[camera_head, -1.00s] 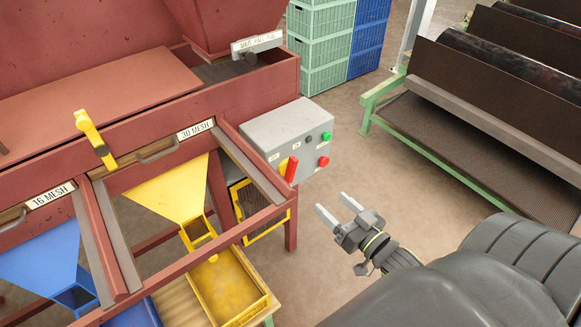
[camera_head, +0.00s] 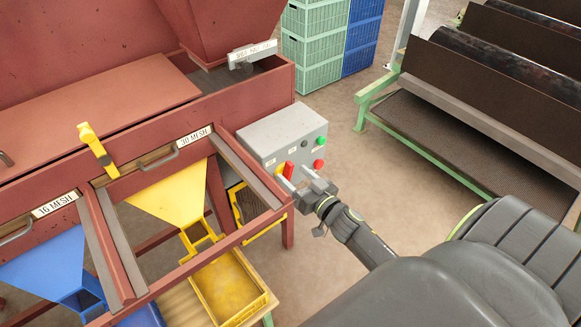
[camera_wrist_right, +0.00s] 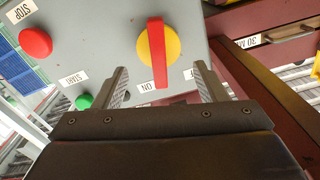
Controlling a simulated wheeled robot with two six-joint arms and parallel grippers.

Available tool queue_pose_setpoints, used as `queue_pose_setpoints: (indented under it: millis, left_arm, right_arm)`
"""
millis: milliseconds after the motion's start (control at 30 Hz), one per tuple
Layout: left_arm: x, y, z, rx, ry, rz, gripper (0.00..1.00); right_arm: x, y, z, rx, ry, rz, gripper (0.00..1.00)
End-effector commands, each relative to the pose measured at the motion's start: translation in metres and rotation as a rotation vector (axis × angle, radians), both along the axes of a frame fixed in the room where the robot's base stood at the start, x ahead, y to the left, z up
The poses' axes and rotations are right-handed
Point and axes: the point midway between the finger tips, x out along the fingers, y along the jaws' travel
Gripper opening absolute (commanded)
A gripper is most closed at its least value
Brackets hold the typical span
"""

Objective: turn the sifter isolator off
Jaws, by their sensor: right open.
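The sifter isolator is a red lever handle on a yellow disc, on the front of a grey control box (camera_head: 283,133). In the right wrist view the red handle (camera_wrist_right: 157,52) stands upright in the picture, its lower end near the ON label (camera_wrist_right: 148,87). My right gripper (camera_head: 294,177) is open in front of the box; its fingers partly cover the isolator (camera_head: 288,170) in the head view. In the wrist view the open fingers (camera_wrist_right: 163,84) lie either side of the handle's lower end, apart from it. My left gripper is not in view.
The box also carries a green START button (camera_wrist_right: 84,102) and a red STOP button (camera_wrist_right: 35,42). The red sifter frame (camera_head: 287,232) stands close to the gripper's left. A yellow tray (camera_head: 228,290) is below. Floor is clear to the right, before a green-framed machine (camera_head: 390,133).

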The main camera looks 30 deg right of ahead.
Motion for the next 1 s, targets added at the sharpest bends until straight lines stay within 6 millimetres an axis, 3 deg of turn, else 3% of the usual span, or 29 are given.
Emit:
queue_pose_setpoints:
  millis: [200,567,900,1000]
  left_arm:
    - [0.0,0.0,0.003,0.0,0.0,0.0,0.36]
    - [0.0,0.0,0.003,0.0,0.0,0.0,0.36]
    - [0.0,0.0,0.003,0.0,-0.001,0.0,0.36]
    - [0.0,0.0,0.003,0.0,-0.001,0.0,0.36]
  right_arm:
    - [0.022,0.002,0.0,0.0,0.0,0.0,0.66]
    - [0.026,0.002,0.0,0.0,0.0,0.0,0.66]
    - [0.025,0.002,0.0,0.0,0.0,0.0,0.23]
    - [0.025,0.002,0.0,-0.003,0.0,0.0,0.23]
